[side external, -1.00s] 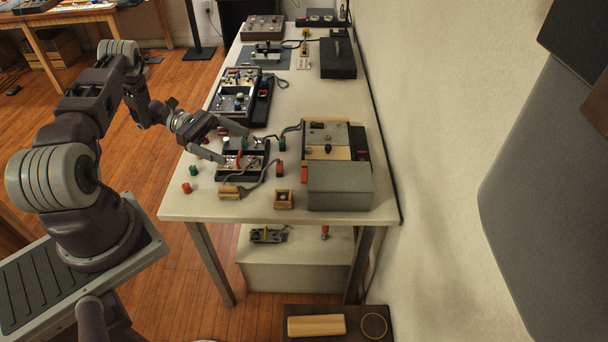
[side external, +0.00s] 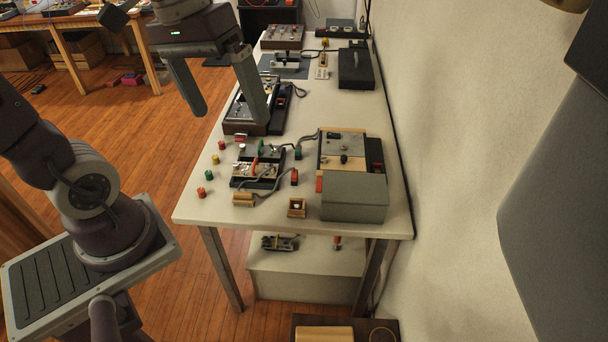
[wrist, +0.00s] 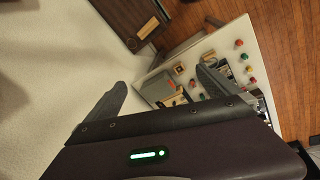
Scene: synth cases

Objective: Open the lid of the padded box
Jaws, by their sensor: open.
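My gripper (side external: 228,112) is open and empty, raised high above the table in the side view. Its two fingers are spread, and they also show in the wrist view (wrist: 160,82). No box is plainly padded, so I cannot tell which one the task means. A closed grey box (side external: 355,197) sits at the table's near right corner and also shows in the wrist view (wrist: 157,88). A black case (side external: 356,68) lies shut near the far right. My gripper touches neither. The inside of each is hidden.
A switch panel (side external: 343,147) stands behind the grey box. A small wooden box (side external: 297,208), a black tray of switches (side external: 258,170) and several coloured knobs lie on the near table (side external: 205,205). The wall runs along the right. A dark board is below the table.

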